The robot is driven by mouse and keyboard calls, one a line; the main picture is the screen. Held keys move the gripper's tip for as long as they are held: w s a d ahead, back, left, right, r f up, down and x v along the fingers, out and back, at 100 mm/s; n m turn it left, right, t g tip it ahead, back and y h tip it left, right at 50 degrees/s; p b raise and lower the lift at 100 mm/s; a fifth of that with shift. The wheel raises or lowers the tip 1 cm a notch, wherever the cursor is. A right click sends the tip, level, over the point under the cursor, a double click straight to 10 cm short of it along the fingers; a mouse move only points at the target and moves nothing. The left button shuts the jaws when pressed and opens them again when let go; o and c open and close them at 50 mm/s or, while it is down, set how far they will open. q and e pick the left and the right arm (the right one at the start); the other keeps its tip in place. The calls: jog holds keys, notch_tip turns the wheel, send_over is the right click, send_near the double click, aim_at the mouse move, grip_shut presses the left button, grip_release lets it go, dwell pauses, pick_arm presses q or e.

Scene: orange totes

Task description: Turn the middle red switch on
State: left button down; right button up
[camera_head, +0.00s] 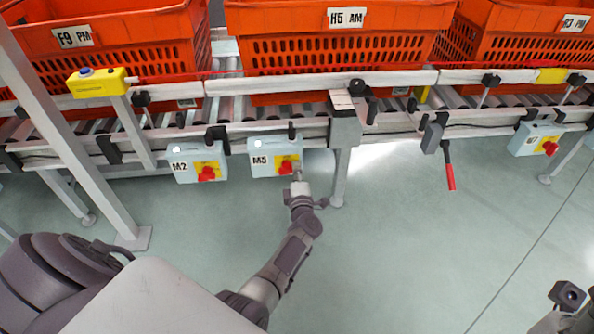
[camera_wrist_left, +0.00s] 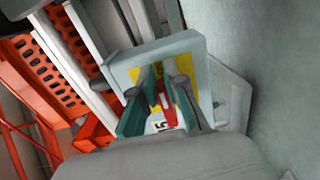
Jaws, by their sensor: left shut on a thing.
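The middle red switch (camera_head: 285,167) sits on a yellow plate on the light-blue box marked M5 (camera_head: 262,162), fixed to the conveyor's front rail. My left gripper (camera_head: 297,178) reaches up to it from below. In the left wrist view, the left gripper's fingers (camera_wrist_left: 161,97) are closed around the red switch (camera_wrist_left: 166,98), in front of the yellow plate. The fingers hide part of the switch, so I cannot tell its exact angle. My right gripper is not visible; only a piece of my right arm shows at the bottom right of the head view.
Box M2 (camera_head: 183,165) with its red switch is just left of M5. Another switch box (camera_head: 527,139) hangs far right. A red-handled lever (camera_head: 449,176) hangs from the rail. Orange totes (camera_head: 330,65) stand on the conveyor. A support leg (camera_head: 341,170) is close right of my gripper.

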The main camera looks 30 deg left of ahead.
pick_arm(q)
jog(key=c, duration=1.2)
grip_release()
jog(key=shift+s+a+f, duration=0.2)
jog(key=shift+s+a, duration=0.2)
jog(key=shift+a, duration=0.1)
jog(key=shift+w+d+r, duration=0.15)
jog(key=shift+w+d, duration=0.1)
jog(key=shift+d, duration=0.05)
